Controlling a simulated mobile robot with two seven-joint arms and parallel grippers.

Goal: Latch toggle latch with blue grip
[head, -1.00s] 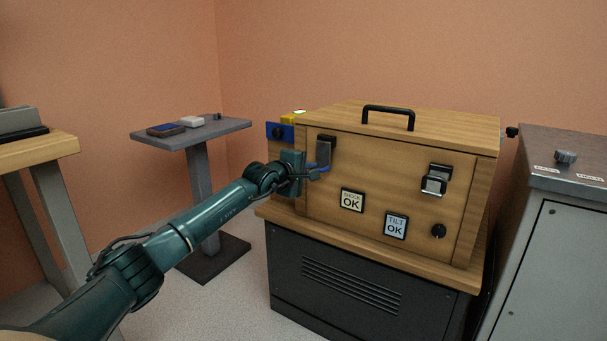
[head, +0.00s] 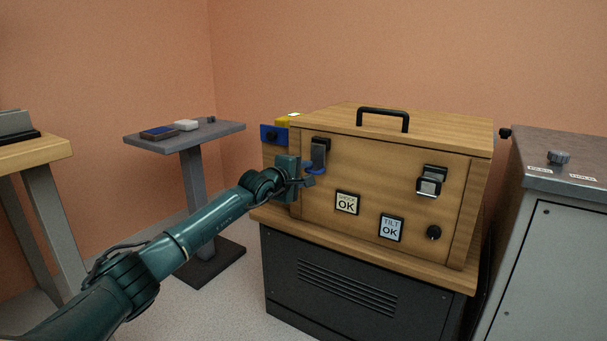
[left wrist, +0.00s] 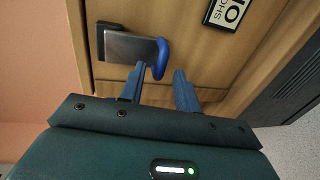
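The toggle latch (head: 319,152) is on the upper left of the wooden case's front. Its grey lever hangs down close to the front, with the blue grip (head: 314,170) at its lower end. In the left wrist view the lever (left wrist: 130,47) and the curved blue grip (left wrist: 161,60) show clearly. My left gripper (head: 308,181) is at the grip, just below the lever. Its two fingers (left wrist: 158,82) are apart, with the grip's end at the gap between them, nearer one finger. Whether a finger touches it, I cannot tell. My right gripper is out of view.
The wooden case (head: 390,180) stands on a dark cabinet (head: 340,285). A second latch (head: 431,181), a black knob (head: 433,232) and two OK labels are on its front. A grey pedestal table (head: 185,138) is left, a metal cabinet (head: 560,240) right.

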